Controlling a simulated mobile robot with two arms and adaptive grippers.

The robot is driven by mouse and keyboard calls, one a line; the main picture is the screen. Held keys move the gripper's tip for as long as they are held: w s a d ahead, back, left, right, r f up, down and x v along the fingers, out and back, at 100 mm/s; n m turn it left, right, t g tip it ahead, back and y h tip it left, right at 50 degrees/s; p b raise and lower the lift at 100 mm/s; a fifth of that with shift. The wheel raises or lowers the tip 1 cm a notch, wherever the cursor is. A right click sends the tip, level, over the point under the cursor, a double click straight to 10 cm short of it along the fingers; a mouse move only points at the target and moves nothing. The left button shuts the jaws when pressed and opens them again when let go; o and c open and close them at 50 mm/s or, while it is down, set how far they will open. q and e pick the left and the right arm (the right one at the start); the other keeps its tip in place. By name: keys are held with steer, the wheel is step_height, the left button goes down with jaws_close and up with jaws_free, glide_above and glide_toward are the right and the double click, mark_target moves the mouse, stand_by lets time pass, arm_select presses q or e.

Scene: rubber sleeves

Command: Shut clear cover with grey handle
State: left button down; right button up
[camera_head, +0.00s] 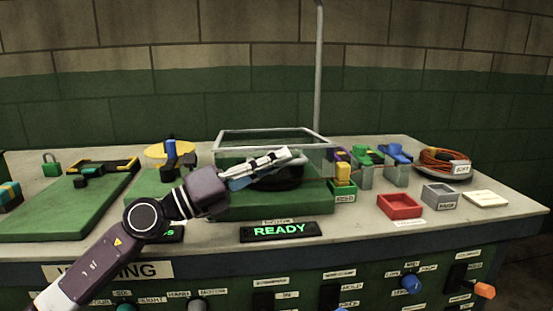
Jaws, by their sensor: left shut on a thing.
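The clear cover (238,151) has a thin grey frame and sits above a green block (285,208) in the middle of the bench. A dark round part (278,182) shows beneath the cover, partly hidden by my gripper. My left gripper (293,156) reaches in from the lower left, and its light fingers are shut at the cover's front side. The grey handle is not clearly seen, as the fingers hide that spot. I cannot tell how far the cover stands open. My right gripper is out of view.
A lit READY sign (280,230) is in front of the block. A yellow-topped part (343,172) stands close at its right. Red (400,206) and grey (440,196) trays are further right. A grey pole (318,70) rises behind. A green board (70,208) lies at left.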

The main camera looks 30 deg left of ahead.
arm_select(q)
steer(key=shift+s+f, duration=0.1)
steer(key=shift+f, duration=0.1)
stand_by(0.5)
steer(key=c, duration=2.3)
jaws_free()
steer(key=shift+s, duration=0.1)
steer(key=v, duration=1.2)
steer(key=shift+f, duration=0.15)
